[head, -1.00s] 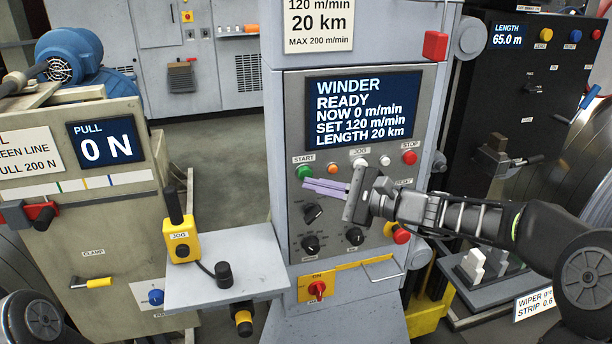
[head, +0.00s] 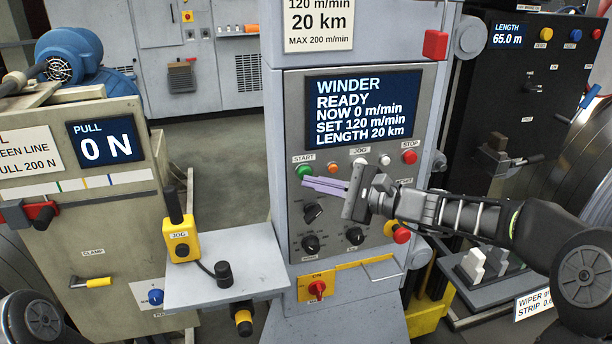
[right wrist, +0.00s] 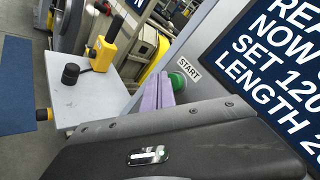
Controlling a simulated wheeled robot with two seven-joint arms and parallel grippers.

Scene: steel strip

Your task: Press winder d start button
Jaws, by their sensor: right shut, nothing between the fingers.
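The winder panel (head: 295,110) stands in the middle of the head view, its screen (head: 362,107) reading READY and NOW 0 m/min. The green start button (head: 304,171) sits under the START label at the panel's upper left; it also shows in the right wrist view (right wrist: 183,79). My right gripper (head: 305,184) is shut and empty, its purple fingertips just below and very near the green button. In the right wrist view the purple fingers (right wrist: 158,92) lie close beside the button. I cannot tell whether they touch it. My left gripper is not in view.
Orange (head: 333,169), white (head: 361,163) and red stop (head: 409,157) buttons share the row. Dark knobs (head: 311,243) and a red emergency button (head: 401,235) lie lower. A grey shelf (head: 205,286) with a yellow jog box (head: 181,240) juts out at left.

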